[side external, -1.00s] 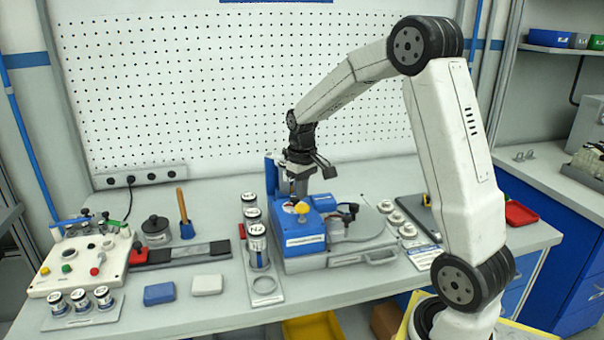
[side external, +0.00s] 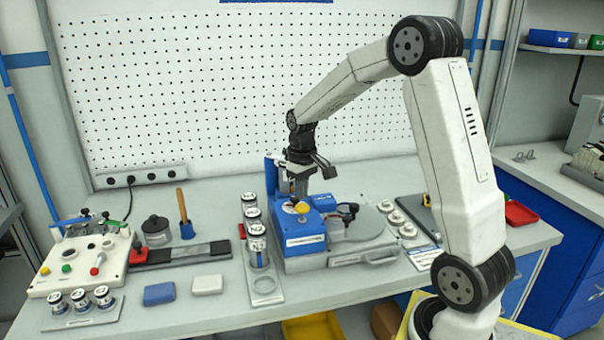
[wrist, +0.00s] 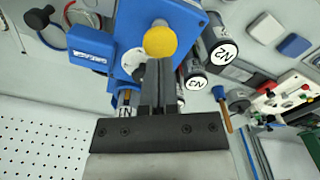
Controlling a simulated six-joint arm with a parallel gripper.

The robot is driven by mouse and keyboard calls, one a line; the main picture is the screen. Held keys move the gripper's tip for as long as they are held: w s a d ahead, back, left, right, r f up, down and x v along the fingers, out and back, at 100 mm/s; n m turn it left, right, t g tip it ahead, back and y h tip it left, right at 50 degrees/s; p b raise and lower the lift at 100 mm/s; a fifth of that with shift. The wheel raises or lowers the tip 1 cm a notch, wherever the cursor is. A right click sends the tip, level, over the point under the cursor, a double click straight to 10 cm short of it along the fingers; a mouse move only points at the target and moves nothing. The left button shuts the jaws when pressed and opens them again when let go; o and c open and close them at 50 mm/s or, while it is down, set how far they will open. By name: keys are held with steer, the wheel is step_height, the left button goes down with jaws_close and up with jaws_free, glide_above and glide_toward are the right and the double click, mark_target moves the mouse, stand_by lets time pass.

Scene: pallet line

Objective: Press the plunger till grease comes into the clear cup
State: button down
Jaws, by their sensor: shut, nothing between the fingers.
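A blue machine (side external: 303,240) stands on the bench with a round yellow knob (side external: 303,208) on its top; this knob may be the plunger's head. The knob also shows in the wrist view (wrist: 160,40). My gripper (side external: 299,193) points down over the blue machine, behind the knob in the side view. In the wrist view its fingers (wrist: 156,66) are together and empty, with their tips close to the knob's edge. I cannot tell whether they touch it.
A rack of labelled canisters (side external: 265,299) stands just left of the machine. A control box (side external: 85,265) is at the far left.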

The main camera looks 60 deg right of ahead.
mark_target(302, 205)
steer(key=shift+f, duration=2.35)
steer(key=shift+r, duration=3.85)
steer(key=s+a+f+n+t, duration=0.1)
steer(key=s+a+f, duration=0.3)
steer(key=a, duration=0.5)
steer(key=s+a+f+n+t, duration=0.1)
steer(key=s+a+f, duration=0.3)
steer(key=a, duration=0.6)
steer(key=s+n, duration=0.1)
steer(key=s, duration=0.1)
steer(key=shift+s+f+t, duration=0.3)
steer(key=shift+s+f, duration=0.05)
steer(key=shift+s, duration=0.05)
